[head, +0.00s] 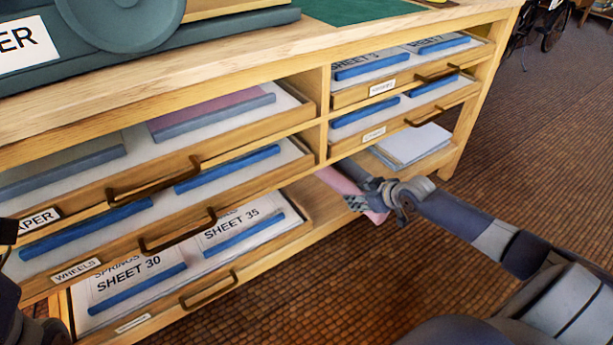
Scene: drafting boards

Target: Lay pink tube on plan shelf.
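The pink tube (339,180) slants across the front of the open lower right bay of the wooden cabinet. Its far end points up and left into the bay, and its near end pokes out below my fingers. My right gripper (366,198) is shut around the tube near its near end. The open bay, which looks like the plan shelf (437,160), holds a stack of white sheets (411,144) to the right of the tube. I cannot tell whether the tube touches the shelf board. Only dark parts of my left arm show at the left edge; its fingers are not visible.
Labelled drawers with blue-edged sheets stand open on the left (150,245) and upper right (407,84), with dark handles sticking out. A drawer front overhangs the bay. The wooden top (300,52) carries a green mat (358,10).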

